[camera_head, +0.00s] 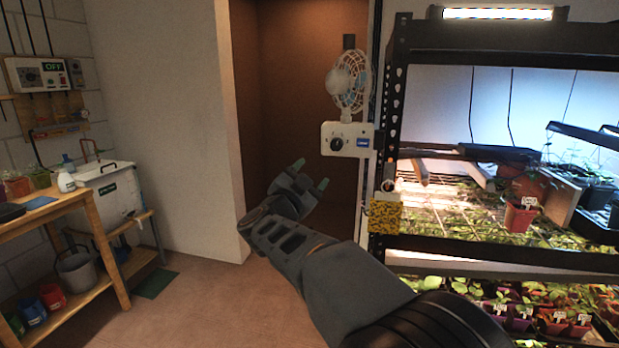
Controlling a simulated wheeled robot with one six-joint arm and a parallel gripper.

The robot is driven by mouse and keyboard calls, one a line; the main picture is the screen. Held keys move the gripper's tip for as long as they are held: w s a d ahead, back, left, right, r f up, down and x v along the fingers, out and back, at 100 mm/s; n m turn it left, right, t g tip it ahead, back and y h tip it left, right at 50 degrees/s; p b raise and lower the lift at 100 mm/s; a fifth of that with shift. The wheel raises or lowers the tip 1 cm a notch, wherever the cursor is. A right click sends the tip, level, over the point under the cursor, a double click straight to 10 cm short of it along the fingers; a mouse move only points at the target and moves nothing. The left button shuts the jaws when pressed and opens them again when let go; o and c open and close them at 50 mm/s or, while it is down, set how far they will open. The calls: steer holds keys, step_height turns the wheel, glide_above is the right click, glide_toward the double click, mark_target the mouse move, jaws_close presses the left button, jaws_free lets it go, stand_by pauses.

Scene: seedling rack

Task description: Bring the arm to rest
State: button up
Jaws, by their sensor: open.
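My gripper (310,174) is at the middle of the view, at the end of my dark grey arm (300,250). The arm reaches up and left from the bottom right. The two fingers have green tips and stand apart, with nothing visible between them. The gripper is in front of the brown doorway recess and appears clear of the rack and the fan.
A seedling rack (400,90) with lit shelves stands at right. A fan (348,85) and its white control box (347,139) are at its left post, with a yellow card (385,217) below. A wooden bench (105,240) stands at left.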

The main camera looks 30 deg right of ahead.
stand_by(0.4)
steer(key=w+a+f+n+t+y, duration=0.6)
steer(key=a+n+y, duration=0.15)
steer(key=y, duration=0.25)
steer(key=s+a+f+n+g+y+p, duration=0.3)
steer(key=s+a+f+n+g+y, duration=0.2)
steer(key=a+f+n+y, duration=0.35)
steer(key=s+n+g+p, duration=0.3)
steer(key=s+g+p, duration=0.5)
steer(key=s, duration=1.1)
steer(key=shift+s+d+n+p, duration=0.3)
steer(key=shift+s+d+p, duration=0.05)
steer(key=shift+p, duration=0.15)
steer(key=shift+f, duration=0.1)
